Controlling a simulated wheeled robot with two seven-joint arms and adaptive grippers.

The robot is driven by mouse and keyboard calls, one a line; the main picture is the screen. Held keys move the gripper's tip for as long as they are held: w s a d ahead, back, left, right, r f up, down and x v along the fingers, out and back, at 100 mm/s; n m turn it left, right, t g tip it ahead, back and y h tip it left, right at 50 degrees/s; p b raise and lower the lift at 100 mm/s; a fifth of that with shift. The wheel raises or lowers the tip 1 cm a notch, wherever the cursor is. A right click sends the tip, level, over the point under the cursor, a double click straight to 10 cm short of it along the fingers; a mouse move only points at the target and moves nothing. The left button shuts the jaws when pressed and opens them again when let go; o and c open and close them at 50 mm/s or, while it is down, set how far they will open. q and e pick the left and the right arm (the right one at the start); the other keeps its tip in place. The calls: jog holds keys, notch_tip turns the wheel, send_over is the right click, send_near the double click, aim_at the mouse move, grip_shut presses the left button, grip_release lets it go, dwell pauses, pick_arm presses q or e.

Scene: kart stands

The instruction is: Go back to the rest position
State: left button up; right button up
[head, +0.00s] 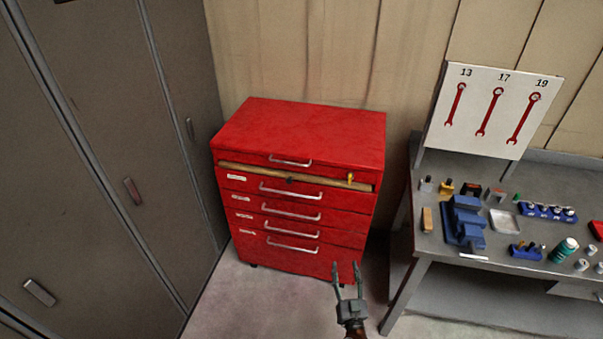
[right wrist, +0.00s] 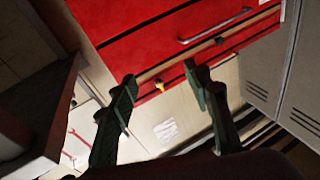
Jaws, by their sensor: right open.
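My right gripper (head: 348,287) is open and empty, in front of the lower right part of the red tool cabinet in the head view. Its two fingers also show spread apart in the right wrist view (right wrist: 162,88), with nothing between them that they touch. My left gripper is not in view.
Grey lockers (head: 100,150) stand at the left. A grey workbench (head: 440,225) at the right carries a blue vise (head: 463,220), sockets and small bottles. A white board with red wrenches (head: 495,110) stands behind it. Bare floor (head: 235,300) lies before the cabinet.

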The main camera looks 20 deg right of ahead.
jog(key=shift+f, duration=0.1)
jog(key=s+f+n+g+y, duration=0.25)
jog(key=s+f, duration=0.35)
jog(key=f, duration=0.6)
jog(key=s+f+n+g+y, duration=0.1)
jog(key=s+f+g, duration=0.2)
jog(key=s+f, duration=0.6)
jog(key=s+f+n+g+y, duration=0.2)
jog(key=s+f+g, duration=0.15)
jog(key=f, duration=1.05)
jog(key=s+f+g, duration=0.3)
jog(key=s+f, duration=0.2)
jog(key=s, duration=0.7)
jog(key=s+f+g, duration=0.3)
jog(key=s+f, duration=0.2)
jog(key=s, duration=0.8)
jog(key=s+f+g+h, duration=0.1)
jog(key=s+f+g, duration=0.3)
jog(key=s, duration=0.8)
notch_tip(320, 180, down, 2)
jog(key=shift+s+d+f+m, duration=0.1)
jog(key=shift+s+d+m, duration=0.2)
jog(key=shift+m, duration=0.05)
